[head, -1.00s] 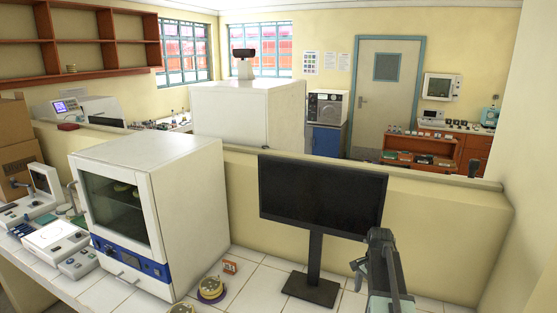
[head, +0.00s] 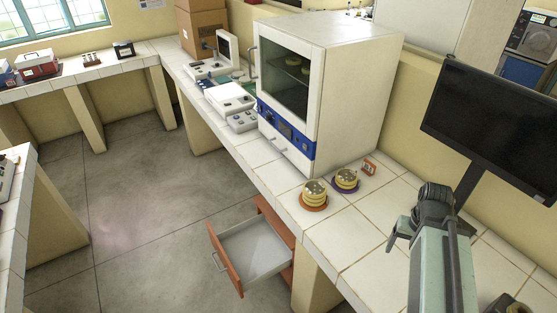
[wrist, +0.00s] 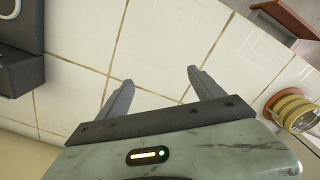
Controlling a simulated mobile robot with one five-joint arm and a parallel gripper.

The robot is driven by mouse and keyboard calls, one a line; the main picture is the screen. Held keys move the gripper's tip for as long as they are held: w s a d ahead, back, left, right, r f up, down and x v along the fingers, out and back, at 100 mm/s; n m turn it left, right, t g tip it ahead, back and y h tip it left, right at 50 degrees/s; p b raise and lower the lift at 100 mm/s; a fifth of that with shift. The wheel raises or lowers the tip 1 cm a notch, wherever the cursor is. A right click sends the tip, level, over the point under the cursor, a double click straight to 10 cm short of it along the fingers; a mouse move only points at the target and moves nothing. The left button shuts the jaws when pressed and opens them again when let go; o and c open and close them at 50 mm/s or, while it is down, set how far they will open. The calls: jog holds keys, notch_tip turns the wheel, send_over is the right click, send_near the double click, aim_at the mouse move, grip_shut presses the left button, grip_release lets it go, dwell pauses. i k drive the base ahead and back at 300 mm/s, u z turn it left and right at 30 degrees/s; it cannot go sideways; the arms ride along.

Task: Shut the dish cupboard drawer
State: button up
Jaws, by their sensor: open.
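The dish cupboard drawer (head: 226,259) stands pulled out below the white tiled counter in the head view. It has an orange-brown front with a pale handle, and its grey inside looks empty. The cupboard body (head: 273,222) behind it is partly hidden under the counter. In the wrist view an orange-brown edge at the top right (wrist: 285,18) may be the drawer. My gripper (wrist: 158,86) is open and empty, its two grey fingers spread over the counter tiles. In the head view my arm is at the lower right, above the counter, well apart from the drawer.
On the counter (head: 360,238) stand a white incubator (head: 352,95), two dish stacks (head: 314,194) (head: 346,179), a small orange rack (head: 369,167) and a monitor (head: 490,130). A counter pillar (head: 312,285) stands right of the drawer. The floor (head: 150,220) left of the drawer is clear.

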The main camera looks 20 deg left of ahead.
aim_at(252, 252)
jog(key=u, duration=0.05)
jog(key=k, duration=1)
jog(key=u, duration=1.45)
jog(key=i, duration=0.6)
jog(key=u, duration=0.75)
jog(key=i, duration=0.4)
jog(key=u, duration=0.75)
